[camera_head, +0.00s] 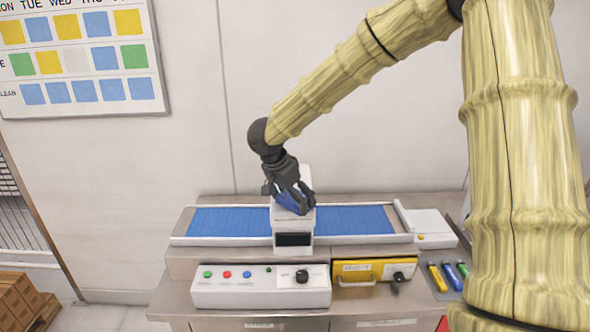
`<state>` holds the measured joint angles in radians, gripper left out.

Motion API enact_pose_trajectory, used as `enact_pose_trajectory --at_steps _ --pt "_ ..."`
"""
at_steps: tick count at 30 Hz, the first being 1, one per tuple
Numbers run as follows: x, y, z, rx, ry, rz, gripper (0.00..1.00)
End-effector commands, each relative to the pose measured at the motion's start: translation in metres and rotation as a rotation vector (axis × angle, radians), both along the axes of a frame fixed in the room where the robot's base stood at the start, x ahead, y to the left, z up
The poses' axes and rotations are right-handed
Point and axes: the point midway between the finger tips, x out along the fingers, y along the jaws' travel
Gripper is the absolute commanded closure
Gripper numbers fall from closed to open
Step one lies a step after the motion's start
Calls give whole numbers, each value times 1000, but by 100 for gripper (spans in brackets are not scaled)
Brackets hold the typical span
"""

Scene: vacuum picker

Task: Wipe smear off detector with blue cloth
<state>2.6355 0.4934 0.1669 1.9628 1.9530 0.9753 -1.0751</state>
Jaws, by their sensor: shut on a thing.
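The detector (293,240) is a white box-like arch standing over the middle of a blue conveyor belt, with a dark panel on its front. My gripper (292,200) is at the top of the detector, pointing down. It is shut on the blue cloth (288,203), which shows between and below the dark fingers. The cloth is at the detector's upper surface; I cannot tell whether it touches. No smear can be made out; the gripper and cloth hide part of the detector's top.
The blue belt (230,221) runs left and right of the detector. A control box (260,290) with coloured buttons and a knob stands in front. Colourful markers (437,278) lie at the right. Cardboard boxes (15,300) are at lower left.

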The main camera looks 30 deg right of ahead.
Motion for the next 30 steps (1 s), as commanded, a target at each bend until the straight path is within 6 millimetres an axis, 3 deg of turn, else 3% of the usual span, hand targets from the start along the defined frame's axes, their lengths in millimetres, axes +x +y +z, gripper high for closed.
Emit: enact_pose_trajectory --at_steps 1,21,30 --pt "1 -1 21 2 -7 -2 37" --pt "1 0 71 1 -6 -1 37" --pt "2 1 75 0 -5 1 37"
